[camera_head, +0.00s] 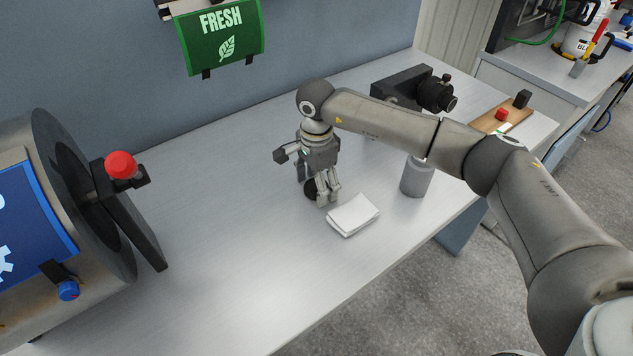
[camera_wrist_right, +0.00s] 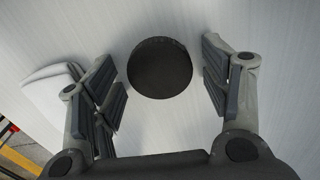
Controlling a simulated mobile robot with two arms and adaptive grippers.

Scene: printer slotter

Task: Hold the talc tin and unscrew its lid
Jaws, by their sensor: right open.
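My right gripper (camera_head: 322,195) points down at the table with its fingers open. A dark round thing (camera_head: 310,188) stands on the table at its fingertips, partly hidden by them. In the right wrist view the round black top (camera_wrist_right: 160,68) lies between the two open fingers, with a gap on each side. I cannot tell whether it is the talc tin's lid. A grey cylinder (camera_head: 416,178) stands upright to the right, partly hidden behind my right arm. No label shows on either. My left gripper is out of view.
A folded white cloth or paper stack (camera_head: 353,214) lies just right of the gripper; it also shows in the wrist view (camera_wrist_right: 52,93). A large drum machine with a red knob (camera_head: 121,165) is at left. A black device (camera_head: 437,94) stands behind my arm. The front left table is clear.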

